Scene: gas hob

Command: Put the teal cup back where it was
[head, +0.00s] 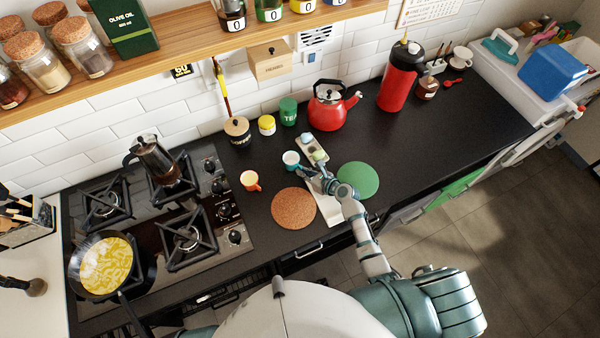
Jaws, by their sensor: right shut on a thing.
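The teal cup (290,159), with a white inside, is upright over the black counter, left of a small light tray. My right gripper (305,173) reaches in from the lower right and is shut on the cup's near right side. The fingers are small here and partly hidden by the wrist. I cannot tell whether the cup's base touches the counter. My left gripper is not in view.
An orange cup (250,180), a cork mat (293,208) and a green round mat (358,179) lie nearby. The light tray (311,144) holds small items. A red kettle (328,106) stands behind. The gas hob (140,232) with a pan is left.

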